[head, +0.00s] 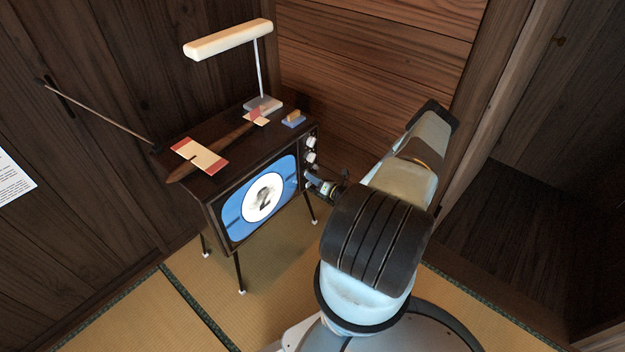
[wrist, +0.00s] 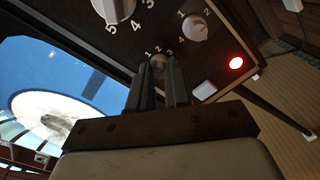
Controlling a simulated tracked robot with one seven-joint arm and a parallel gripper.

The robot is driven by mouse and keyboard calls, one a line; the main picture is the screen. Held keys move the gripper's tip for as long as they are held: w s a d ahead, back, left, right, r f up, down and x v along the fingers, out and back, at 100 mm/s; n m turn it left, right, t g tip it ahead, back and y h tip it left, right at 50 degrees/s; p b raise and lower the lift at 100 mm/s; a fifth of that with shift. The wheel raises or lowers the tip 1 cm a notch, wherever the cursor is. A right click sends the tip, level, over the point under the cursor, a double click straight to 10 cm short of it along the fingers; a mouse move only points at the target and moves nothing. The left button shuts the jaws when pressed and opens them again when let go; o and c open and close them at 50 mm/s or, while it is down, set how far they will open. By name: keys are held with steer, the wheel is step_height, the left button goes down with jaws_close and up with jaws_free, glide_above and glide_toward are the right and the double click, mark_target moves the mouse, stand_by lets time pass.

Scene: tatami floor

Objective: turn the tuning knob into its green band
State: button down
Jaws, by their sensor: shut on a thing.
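The television (head: 212,208) stands on legs, with its knobs on the panel right of the screen. In the wrist view my gripper (wrist: 159,68) is shut on a small knob (wrist: 158,59), whose body is mostly hidden between the fingers. The numbers 1, 2 and 3 show around it. A large white knob (wrist: 115,8) is at the top and another white knob (wrist: 195,28) is to the right. No green band shows, and I cannot tell by marking which knob is the tuning knob. In the head view my gripper (head: 311,181) reaches the panel's lower part.
A red lamp (wrist: 236,63) and a white button (wrist: 204,88) are right of my fingers. A model plane (head: 212,152), a lamp (head: 229,40) and a small blue-based block (head: 294,120) are on the set's top. Wooden walls stand behind; tatami (head: 190,290) is clear in front.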

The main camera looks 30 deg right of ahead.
steer(key=shift+f+m, duration=0.15)
steer(key=shift+m, duration=3.75)
steer(key=shift+s+d, duration=0.1)
steer(key=c, duration=1.1)
jaws_free()
steer(key=v, duration=1.3)
steer(key=shift+s, duration=0.3)
